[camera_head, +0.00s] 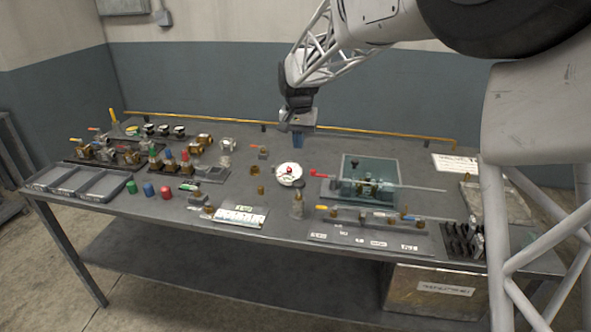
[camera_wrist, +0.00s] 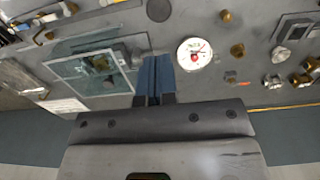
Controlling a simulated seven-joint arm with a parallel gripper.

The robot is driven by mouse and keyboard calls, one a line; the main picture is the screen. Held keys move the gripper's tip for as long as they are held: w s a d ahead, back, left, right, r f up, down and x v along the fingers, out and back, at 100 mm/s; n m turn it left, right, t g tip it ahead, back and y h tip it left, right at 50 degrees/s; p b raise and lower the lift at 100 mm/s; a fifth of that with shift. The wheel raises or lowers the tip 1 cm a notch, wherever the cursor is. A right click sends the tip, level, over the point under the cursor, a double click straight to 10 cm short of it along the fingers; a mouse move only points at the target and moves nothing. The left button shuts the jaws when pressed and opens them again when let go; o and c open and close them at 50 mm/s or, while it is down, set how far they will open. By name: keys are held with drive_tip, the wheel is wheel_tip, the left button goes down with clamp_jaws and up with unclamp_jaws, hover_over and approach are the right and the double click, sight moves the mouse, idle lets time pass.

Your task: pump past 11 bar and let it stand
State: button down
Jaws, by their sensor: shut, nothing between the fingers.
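A round white gauge (camera_head: 289,174) with a red centre sits on the bench; it also shows in the wrist view (camera_wrist: 194,53), but its reading is too small to tell. Right of it is a clear-sided rig (camera_head: 371,168) with fittings inside, a rod out to the right and a red-handled part (camera_head: 322,173) at its left. The rig also shows in the wrist view (camera_wrist: 97,68). I cannot tell which part is the pump's handle. My gripper (camera_head: 298,142) is shut and empty, pointing down above the bench behind the gauge. Its blue fingers (camera_wrist: 154,80) are together, between rig and gauge in the wrist view.
Valves and fittings (camera_head: 100,150) crowd the left, with grey trays (camera_head: 78,183) and coloured caps (camera_head: 149,189) at the front left. A bottle (camera_head: 297,205) and a row of small valves (camera_head: 365,215) stand in front. A yellow rail (camera_head: 200,118) runs along the back edge.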

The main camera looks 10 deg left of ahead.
sight(300, 182)
drive_tip(key=shift+w+d+r, duration=0.1)
drive_tip(key=shift+r, duration=0.5)
drive_tip(key=shift+w+d+r, duration=0.1)
drive_tip(key=shift+r, duration=0.45)
drive_tip(key=shift+f, duration=0.15)
wheel_tip(300, 182, down, 14)
drive_tip(key=shift+s+r, duration=0.1)
drive_tip(key=shift+s, duration=0.05)
wheel_tip(300, 182, down, 3)
drive_tip(key=shift+f, duration=0.35)
idle(0.4)
